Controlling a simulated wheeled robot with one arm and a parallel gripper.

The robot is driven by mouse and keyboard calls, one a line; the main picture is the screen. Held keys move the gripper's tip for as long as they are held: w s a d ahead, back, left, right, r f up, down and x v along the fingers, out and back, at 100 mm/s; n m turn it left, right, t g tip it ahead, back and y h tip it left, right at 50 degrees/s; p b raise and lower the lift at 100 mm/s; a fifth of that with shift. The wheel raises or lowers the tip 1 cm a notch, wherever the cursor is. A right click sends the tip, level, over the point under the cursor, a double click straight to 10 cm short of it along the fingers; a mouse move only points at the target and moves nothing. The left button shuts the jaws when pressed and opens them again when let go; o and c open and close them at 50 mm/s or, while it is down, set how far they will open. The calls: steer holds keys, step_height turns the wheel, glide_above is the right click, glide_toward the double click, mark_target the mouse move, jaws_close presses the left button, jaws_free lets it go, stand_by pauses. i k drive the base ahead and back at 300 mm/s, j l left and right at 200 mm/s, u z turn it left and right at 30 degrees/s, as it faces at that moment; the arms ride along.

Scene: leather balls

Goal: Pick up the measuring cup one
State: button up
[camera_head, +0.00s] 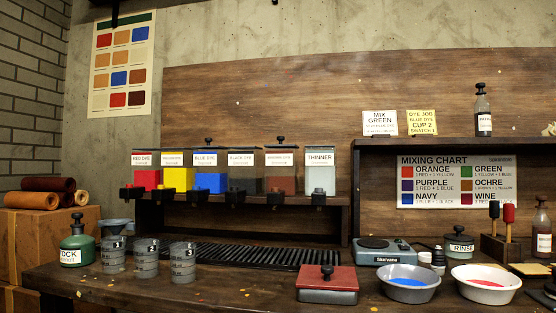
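Three grey, translucent measuring cups stand upright in a row at the left of the workbench. The middle cup (146,266) is labelled 2. The right cup (183,268) stands apart from the middle one; its label is too small to read surely, so I cannot confirm which cup is one. My gripper is not in view.
A green bottle (77,246) stands left of the cups. Behind them are a dye dispenser rack (260,212) and a black slatted grate (250,256). A red-lidded box (327,282), a scale (384,252) and two bowls stand to the right. Bare bench (235,289) lies between cups and box.

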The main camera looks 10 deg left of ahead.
mark_target(114, 251)
steer(key=u, duration=1.65)
